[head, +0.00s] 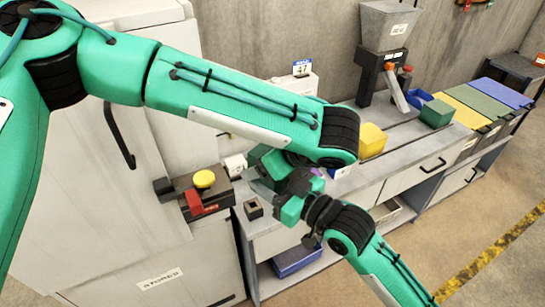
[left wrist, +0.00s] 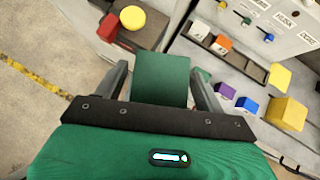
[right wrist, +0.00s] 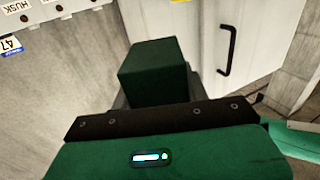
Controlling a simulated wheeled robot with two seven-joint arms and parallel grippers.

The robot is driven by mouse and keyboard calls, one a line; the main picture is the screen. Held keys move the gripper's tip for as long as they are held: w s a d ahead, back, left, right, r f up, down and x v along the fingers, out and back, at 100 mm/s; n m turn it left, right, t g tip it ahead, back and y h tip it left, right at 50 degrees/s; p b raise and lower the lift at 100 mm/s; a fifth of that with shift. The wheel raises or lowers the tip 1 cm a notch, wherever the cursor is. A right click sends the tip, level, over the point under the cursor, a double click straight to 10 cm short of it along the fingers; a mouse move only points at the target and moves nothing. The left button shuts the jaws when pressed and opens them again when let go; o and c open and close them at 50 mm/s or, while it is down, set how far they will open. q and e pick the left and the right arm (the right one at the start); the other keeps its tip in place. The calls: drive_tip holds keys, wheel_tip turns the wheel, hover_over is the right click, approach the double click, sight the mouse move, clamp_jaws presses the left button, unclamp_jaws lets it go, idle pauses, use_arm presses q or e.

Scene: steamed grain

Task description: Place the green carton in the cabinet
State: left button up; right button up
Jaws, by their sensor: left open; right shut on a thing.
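The green carton (right wrist: 155,70) is a dark green box held between the fingers of my right gripper (right wrist: 155,95), which is shut on it. In the left wrist view a green box face, seemingly the same carton (left wrist: 161,75), lies between the spread fingers of my left gripper (left wrist: 161,92). My left gripper is open. In the head view both grippers meet above the near end of the bench, and the arms largely hide the carton. The pale cabinet (head: 85,215) stands at the left, labelled STORES, with a dark door handle (head: 119,135). I cannot tell how far its door is open.
A yellow button (head: 204,179) and red block (head: 193,202) sit beside the cabinet. The bench behind my grippers carries a yellow block (head: 372,140), another green block (head: 436,113) and a grey hopper (head: 388,25). A blue bin (head: 296,260) lies on the lower shelf.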

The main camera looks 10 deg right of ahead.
use_arm(q)
drive_tip(key=c, duration=1.2)
drive_tip(key=shift+c, duration=0.6)
use_arm(e)
drive_tip(key=o, duration=1.2)
drive_tip(key=shift+o, duration=0.2)
